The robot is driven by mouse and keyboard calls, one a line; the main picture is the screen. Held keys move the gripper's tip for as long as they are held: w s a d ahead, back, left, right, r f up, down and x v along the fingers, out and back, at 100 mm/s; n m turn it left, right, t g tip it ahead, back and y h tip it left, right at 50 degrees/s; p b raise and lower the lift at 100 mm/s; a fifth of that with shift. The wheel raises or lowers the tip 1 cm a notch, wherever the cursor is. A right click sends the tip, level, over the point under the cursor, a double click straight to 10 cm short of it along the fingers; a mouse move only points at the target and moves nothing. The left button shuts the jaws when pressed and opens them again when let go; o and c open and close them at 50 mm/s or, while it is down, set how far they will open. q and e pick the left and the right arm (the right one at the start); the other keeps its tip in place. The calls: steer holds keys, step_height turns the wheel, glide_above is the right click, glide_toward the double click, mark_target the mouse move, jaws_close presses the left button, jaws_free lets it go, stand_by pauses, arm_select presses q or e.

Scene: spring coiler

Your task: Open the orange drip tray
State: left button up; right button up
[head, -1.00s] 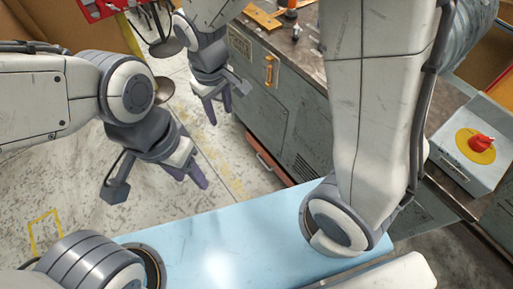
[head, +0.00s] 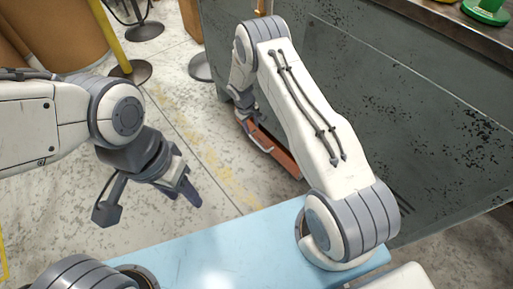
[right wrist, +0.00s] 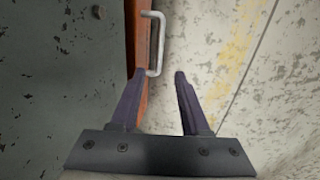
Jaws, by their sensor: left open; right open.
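The orange drip tray (head: 283,158) sits low at the foot of the grey machine, its front a narrow orange strip. It also shows in the right wrist view (right wrist: 141,30), with a pale metal bar handle (right wrist: 161,35) on its front. My right gripper (right wrist: 158,75) is open, and the near end of the handle appears between its fingertips; I cannot tell whether they touch. In the head view my right arm hides part of the tray. My left gripper (head: 190,192) is open and empty, over the floor on the left.
The grey machine cabinet (head: 400,120) fills the right side. The light blue surface (head: 220,250) is mine, at the front. A yellow post (head: 124,35) on a dark base stands at the back left. Speckled floor (head: 215,165) in front of the tray is clear.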

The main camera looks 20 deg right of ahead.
mark_target(257, 142)
steer(key=f+b, duration=0.2)
steer(key=f, duration=0.1)
steer(key=d+f+b, duration=0.1)
steer(key=f+b, duration=0.1)
steer(key=f, duration=0.2)
steer(key=d+f+b, duration=0.1)
steer(key=f, duration=0.3)
steer(key=shift+w+b, duration=0.3)
steer(key=shift+b, duration=0.1)
jaws_close()
stand_by(0.9)
